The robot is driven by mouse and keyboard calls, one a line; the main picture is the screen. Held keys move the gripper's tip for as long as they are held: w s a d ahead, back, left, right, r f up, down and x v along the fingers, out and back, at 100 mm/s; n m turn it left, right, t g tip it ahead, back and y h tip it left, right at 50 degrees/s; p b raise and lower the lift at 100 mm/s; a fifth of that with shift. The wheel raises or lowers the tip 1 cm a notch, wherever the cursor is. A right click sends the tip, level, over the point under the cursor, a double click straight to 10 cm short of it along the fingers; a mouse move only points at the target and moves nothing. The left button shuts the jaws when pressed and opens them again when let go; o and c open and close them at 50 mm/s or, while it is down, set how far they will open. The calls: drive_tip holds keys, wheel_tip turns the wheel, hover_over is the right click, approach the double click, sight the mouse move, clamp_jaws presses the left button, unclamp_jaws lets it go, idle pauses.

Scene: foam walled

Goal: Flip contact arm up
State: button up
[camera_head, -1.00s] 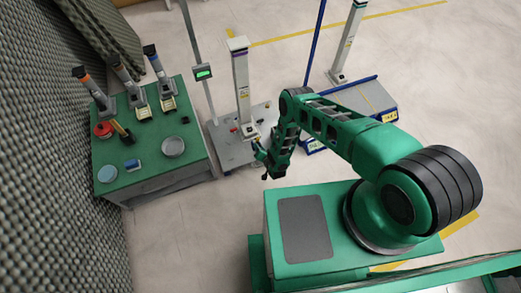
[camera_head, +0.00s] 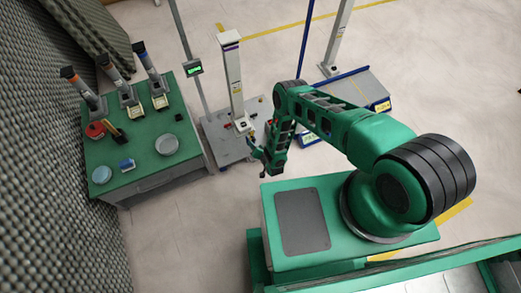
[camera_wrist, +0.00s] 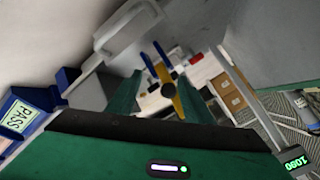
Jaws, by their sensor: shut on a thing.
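A slim yellow arm with a dark round hub (camera_wrist: 168,90), which looks like the contact arm, shows between my green fingers in the wrist view. Two blue prongs (camera_wrist: 155,58) stand at its far end. My gripper (camera_wrist: 160,84) is shut on the yellow arm; the exact contact is hard to make out. In the head view my gripper (camera_head: 257,154) is low at the foot of a white column stand (camera_head: 233,85) on a grey base plate (camera_head: 222,147). The arm is too small to tell apart there.
A green table (camera_head: 140,165) with several small column devices, dishes and a red item stands at left. A second stand (camera_head: 338,45) on a blue-edged grey platform (camera_head: 352,92) is behind my arm. Grey foam wall lines the left. Pale floor is free behind the stands.

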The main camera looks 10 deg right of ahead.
drive_tip(key=v, duration=0.9)
drive_tip(key=shift+d+r, duration=0.25)
drive_tip(key=shift+r, duration=0.05)
